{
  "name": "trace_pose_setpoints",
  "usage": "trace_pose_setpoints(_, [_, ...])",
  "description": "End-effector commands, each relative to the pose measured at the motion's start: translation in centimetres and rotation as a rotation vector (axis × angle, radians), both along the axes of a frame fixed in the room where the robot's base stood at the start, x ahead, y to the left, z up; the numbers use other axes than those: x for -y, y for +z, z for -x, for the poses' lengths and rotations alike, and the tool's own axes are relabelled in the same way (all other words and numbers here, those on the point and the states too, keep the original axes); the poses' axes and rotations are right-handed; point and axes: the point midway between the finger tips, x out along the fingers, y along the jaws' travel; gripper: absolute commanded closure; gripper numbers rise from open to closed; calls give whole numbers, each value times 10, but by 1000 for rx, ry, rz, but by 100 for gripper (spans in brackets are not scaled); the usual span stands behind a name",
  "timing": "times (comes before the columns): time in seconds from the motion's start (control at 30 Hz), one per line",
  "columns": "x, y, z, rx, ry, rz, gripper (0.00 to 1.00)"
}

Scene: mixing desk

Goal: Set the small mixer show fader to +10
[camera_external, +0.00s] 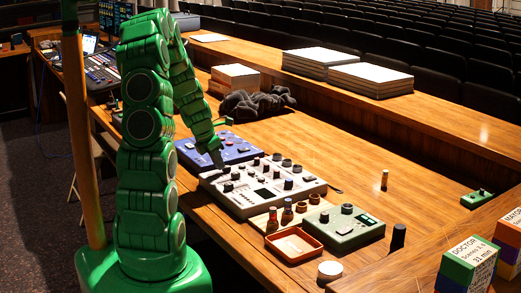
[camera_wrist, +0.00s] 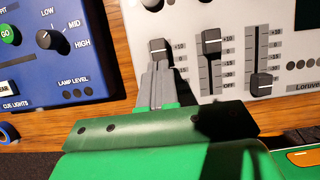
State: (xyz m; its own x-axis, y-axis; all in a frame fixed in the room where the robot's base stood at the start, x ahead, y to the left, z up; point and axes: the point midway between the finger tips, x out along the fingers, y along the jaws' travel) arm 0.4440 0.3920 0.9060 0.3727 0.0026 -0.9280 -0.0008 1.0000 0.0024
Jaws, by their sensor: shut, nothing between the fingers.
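The small mixer is a pale grey console (camera_external: 240,203) on the wooden desk; part of its panel (camera_wrist: 188,14) fills the upper right of the wrist view. It has three faders. The left fader cap (camera_wrist: 160,46) and the middle fader cap (camera_wrist: 211,39) stand near their +10 marks. The right fader cap (camera_wrist: 262,80) is low, near OFF. I cannot read which is the show fader. My gripper (camera_wrist: 160,68) is shut, its fingertips just below the left cap; contact is unclear. In the external view my gripper (camera_external: 217,163) is low over the mixer's left side.
A blue box (camera_wrist: 60,60) with knobs stands left of the mixer. In the external view, bottles (camera_external: 272,219), an orange tray (camera_external: 294,244) and a green-grey box (camera_external: 344,232) sit to its right. A dark cloth (camera_external: 258,102) lies behind.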

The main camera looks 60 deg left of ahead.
Motion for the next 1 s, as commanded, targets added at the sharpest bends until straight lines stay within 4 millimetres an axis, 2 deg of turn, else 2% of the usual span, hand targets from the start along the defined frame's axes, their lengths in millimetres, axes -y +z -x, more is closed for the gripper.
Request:
trace_pose_setpoints(0.47, [2, -1, -2, -2, -2, 5, 100])
trace_pose_setpoints(0.67, [1, -1, 14, -1, 2, 4, 100])
trace_pose_setpoints(0.87, [1, -1, 42, -3, 2, 5, 100])
trace_pose_setpoints(1.0, [1, 19, 46, -1, 0, 3, 100])
